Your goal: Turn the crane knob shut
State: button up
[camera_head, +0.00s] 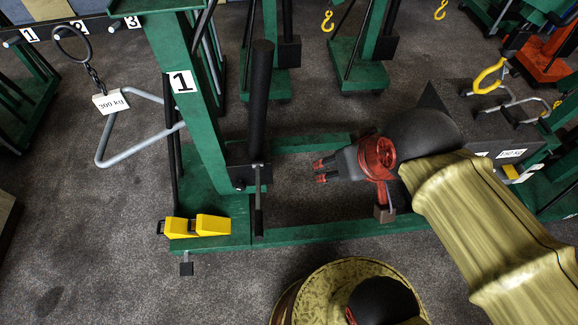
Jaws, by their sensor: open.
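The green crane marked "1" (205,130) stands left of centre, with a black hydraulic cylinder (262,100) upright beside its post. At the cylinder's foot is a dark pump block (250,175) with a thin lever hanging down from it. A small dark round part (240,186) sits low on this block; it may be the knob, but it is too small to tell how it is turned. My gripper (320,171) is to the right of the block, pointing left, apart from it. Its two red-tipped fingers are open with nothing between them.
The crane's green base leg (330,234) runs below my gripper, and another green bar (310,143) lies behind it. Yellow blocks (197,226) sit on the base. A grey triangular frame tagged 300 kg (140,130) hangs at left. More green cranes stand behind.

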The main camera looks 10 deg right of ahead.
aim_at(240, 186)
jog(key=k+j, duration=0.1)
jog(key=j, duration=0.25)
jog(key=k+j+z, duration=0.1)
jog(key=j, duration=0.25)
jog(key=k+j, duration=0.1)
jog(key=j, duration=0.25)
jog(key=k+j+z, duration=0.1)
jog(key=j, duration=0.25)
jog(key=k+j, duration=0.15)
jog(key=j, duration=0.2)
jog(key=i+z, duration=0.05)
